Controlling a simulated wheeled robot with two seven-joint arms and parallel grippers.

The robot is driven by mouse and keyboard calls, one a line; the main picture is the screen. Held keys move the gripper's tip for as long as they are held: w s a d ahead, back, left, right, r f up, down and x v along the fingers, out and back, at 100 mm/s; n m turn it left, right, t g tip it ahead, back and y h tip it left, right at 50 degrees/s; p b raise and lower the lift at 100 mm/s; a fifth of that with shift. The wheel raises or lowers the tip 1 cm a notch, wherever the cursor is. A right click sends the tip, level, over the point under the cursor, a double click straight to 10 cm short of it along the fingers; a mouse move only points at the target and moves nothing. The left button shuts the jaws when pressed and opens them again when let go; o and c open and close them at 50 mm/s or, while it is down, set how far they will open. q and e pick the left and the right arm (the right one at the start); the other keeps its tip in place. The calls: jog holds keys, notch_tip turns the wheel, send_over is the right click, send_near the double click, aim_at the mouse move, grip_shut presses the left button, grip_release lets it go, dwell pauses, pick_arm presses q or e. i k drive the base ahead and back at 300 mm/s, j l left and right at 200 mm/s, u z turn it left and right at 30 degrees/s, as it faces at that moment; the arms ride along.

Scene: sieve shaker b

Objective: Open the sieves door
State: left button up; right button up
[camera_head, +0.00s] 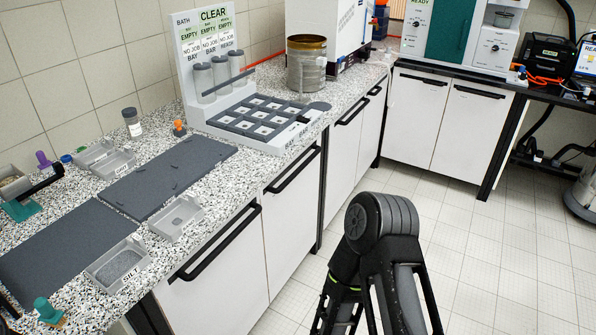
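White cabinet doors with black bar handles line the lower left bench. One is the near door (222,275), another is the door beside it (293,220), and a third is the door farther back (342,170). Two more doors, a left one (415,115) and a right one (468,130), are under the back counter. All look shut. I see no readable label that tells which is the sieves door. A dark arm part of mine rises at the bottom centre, over the floor in front of the cabinets. Neither gripper is visible.
The speckled counter (345,95) holds a white rack (278,145), a metal sieve-like pot (306,75), dark mats (165,178) and small grey trays (118,265). A machine with a teal door (450,35) stands at the back.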

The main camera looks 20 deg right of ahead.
aim_at(289, 200)
jog(key=i+l, duration=0.15)
jog(key=l, duration=0.3)
jog(key=i+l, duration=0.15)
jog(key=l, duration=0.25)
jog(key=i+l, duration=0.15)
jog(key=l, duration=0.3)
jog(key=i+l+u, duration=0.1)
jog(key=l, duration=0.35)
jog(key=i+l, duration=0.15)
jog(key=l, duration=0.25)
jog(key=i+l, duration=0.15)
jog(key=l, duration=0.3)
jog(key=i+l, duration=0.1)
jog(key=l, duration=0.35)
jog(key=i+l, duration=0.15)
jog(key=l, duration=0.3)
jog(key=u, duration=0.05)
